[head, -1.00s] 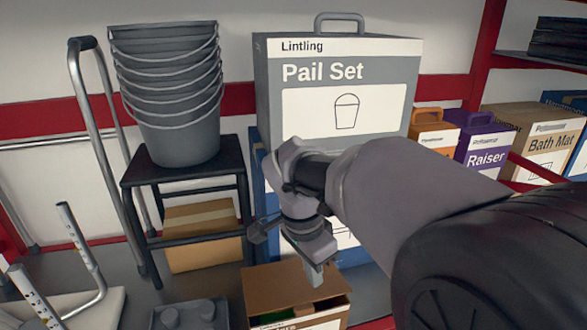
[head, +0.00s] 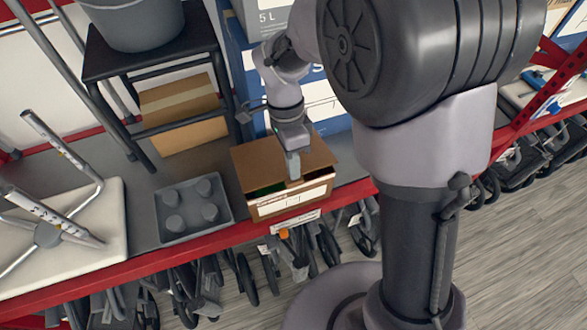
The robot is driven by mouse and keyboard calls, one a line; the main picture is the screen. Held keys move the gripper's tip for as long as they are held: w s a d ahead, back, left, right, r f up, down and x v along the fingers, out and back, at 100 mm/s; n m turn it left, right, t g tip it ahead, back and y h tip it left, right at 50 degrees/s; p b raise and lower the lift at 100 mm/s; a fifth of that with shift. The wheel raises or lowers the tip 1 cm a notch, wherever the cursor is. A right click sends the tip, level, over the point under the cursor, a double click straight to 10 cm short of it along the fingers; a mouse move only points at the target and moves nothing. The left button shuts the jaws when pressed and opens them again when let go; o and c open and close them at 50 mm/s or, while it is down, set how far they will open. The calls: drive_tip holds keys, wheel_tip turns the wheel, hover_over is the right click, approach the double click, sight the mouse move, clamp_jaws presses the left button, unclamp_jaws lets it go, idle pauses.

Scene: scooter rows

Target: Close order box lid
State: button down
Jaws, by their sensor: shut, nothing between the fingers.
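The order box (head: 290,203) is a brown cardboard box with a white label on its front, standing near the front edge of the grey shelf. Its brown lid (head: 256,163) slants over the top from the back. A dark gap shows under the lid's front edge, with something green inside. My gripper (head: 292,176) is shut and points down at the front part of the lid. It holds nothing. Its tip hides a small part of the lid, and I cannot tell whether it touches it.
A grey studded tray (head: 193,209) lies left of the box. A white-seated stool (head: 95,228) lies at left. Blue boxes stand behind. Folded scooters hang below the red shelf edge (head: 150,262).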

sight(295, 182)
drive_tip(key=shift+f, duration=0.6)
drive_tip(key=shift+s+f+b, duration=0.1)
drive_tip(key=shift+f+b, duration=0.3)
drive_tip(key=b+x, duration=0.4)
drive_tip(key=shift+s+f, duration=0.1)
drive_tip(key=shift+f, duration=0.05)
drive_tip(key=shift+s+d, duration=0.1)
drive_tip(key=shift+s, duration=0.2)
